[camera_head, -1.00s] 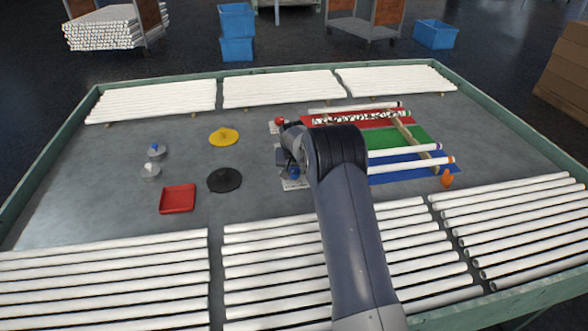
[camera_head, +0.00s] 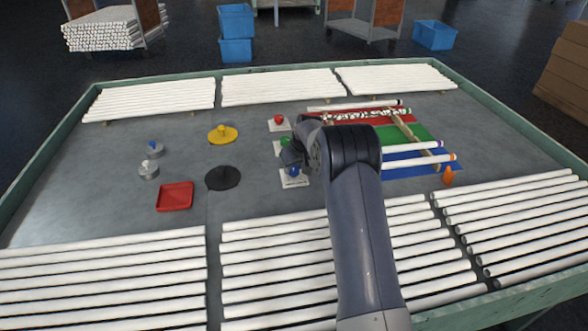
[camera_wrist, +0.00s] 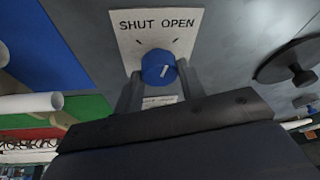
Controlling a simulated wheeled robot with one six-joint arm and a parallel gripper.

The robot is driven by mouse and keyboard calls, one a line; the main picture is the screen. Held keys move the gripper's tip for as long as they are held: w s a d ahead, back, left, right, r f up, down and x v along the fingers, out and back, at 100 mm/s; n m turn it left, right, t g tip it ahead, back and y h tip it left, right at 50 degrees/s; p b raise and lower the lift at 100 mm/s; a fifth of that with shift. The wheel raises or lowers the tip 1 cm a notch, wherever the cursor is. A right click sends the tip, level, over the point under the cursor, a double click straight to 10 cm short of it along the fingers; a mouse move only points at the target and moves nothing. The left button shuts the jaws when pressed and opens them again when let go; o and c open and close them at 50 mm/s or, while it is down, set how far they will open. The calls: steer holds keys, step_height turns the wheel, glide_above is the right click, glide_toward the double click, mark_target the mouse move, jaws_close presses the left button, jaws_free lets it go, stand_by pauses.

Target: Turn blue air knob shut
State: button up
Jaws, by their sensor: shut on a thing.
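The blue air knob (camera_wrist: 158,68) sits on a white plate (camera_wrist: 155,30) printed "SHUT" on the left and "OPEN" on the right. A short white line on the knob leans toward the "OPEN" side. My gripper (camera_wrist: 160,88) has one finger on each side of the knob and is shut on it. In the head view the blue knob (camera_head: 293,170) shows beside my gripper (camera_head: 291,158), on its white plate (camera_head: 294,181). My wrist hides part of the area behind it.
A red knob (camera_head: 279,120) and a partly hidden green knob (camera_head: 283,146) stand farther back. A black disc (camera_head: 223,178), a yellow disc (camera_head: 222,134) and a red tray (camera_head: 175,196) lie left. White tubes (camera_head: 404,164) lie right, near an orange object (camera_head: 448,176).

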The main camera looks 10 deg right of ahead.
steer(key=n+y+b, duration=0.1)
steer(key=n, duration=0.2)
steer(key=shift+d+f, duration=0.1)
steer(key=n, duration=0.1)
steer(key=n+g+y, duration=0.1)
steer(key=n, duration=0.1)
steer(key=shift+w+d+n, duration=0.1)
steer(key=shift+w+n, duration=0.05)
steer(key=shift+n, duration=0.15)
steer(key=n+g, duration=0.1)
steer(key=n, duration=0.1)
steer(key=n+p, duration=0.1)
steer(key=n, duration=0.1)
steer(key=shift+w+r+g+y, duration=0.1)
steer(key=shift+r+g+y, duration=0.1)
steer(key=shift+g+y, duration=0.2)
steer(key=shift+n+g+p, duration=0.3)
steer(key=shift+n+p, duration=0.35)
steer(key=shift+n, duration=0.15)
steer(key=o, duration=1)
steer(key=shift+f, duration=0.1)
steer(key=v, duration=1.1)
steer(key=shift+w+d+f+p, duration=0.1)
steer(key=shift+d+p, duration=0.05)
steer(key=shift+p, duration=0.25)
steer(key=shift+f, duration=0.1)
